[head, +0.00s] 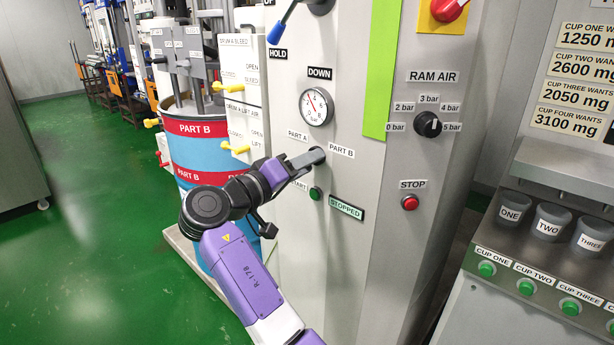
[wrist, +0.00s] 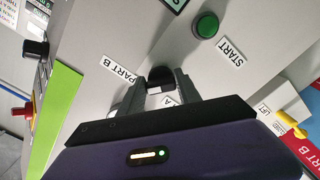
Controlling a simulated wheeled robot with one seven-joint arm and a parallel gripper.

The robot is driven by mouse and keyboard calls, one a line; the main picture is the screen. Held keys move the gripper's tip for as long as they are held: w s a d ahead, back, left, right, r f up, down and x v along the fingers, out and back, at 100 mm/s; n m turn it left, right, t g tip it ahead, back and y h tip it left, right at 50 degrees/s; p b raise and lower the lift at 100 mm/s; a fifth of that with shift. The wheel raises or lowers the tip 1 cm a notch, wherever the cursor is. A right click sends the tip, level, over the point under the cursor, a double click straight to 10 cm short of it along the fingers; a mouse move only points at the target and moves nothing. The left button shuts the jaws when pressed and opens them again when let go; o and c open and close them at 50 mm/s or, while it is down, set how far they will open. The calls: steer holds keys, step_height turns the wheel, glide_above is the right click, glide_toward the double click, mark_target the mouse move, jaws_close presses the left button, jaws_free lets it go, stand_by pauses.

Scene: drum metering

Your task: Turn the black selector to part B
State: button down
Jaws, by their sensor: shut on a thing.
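The black selector sits on the grey panel between the PART A (head: 297,135) and PART B (head: 341,151) labels. My gripper (head: 308,158) reaches it from the left and covers most of it in the head view. In the wrist view, my gripper's two fingers (wrist: 160,88) are shut on the selector (wrist: 160,75), one on each side. The PART B label (wrist: 119,71) lies left of the fingers there, and the part A label is partly hidden between them. I cannot tell which label the selector points to.
A green START button (head: 315,193) and a STOPPED sign (head: 346,207) are just below. A gauge (head: 316,106) is above. The RAM AIR knob (head: 428,124) and red STOP button (head: 410,202) are to the right. Yellow valve handles (head: 236,148) stick out at left.

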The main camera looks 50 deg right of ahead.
steer(key=shift+f+m+b, duration=0.15)
steer(key=shift+m+b, duration=0.4)
steer(key=shift+m, duration=0.15)
steer(key=c, duration=0.8)
jaws_free()
steer(key=shift+c, duration=0.2)
steer(key=shift+a, duration=0.1)
steer(key=a, duration=0.7)
steer(key=shift+a, duration=0.3)
steer(key=shift+s, duration=0.1)
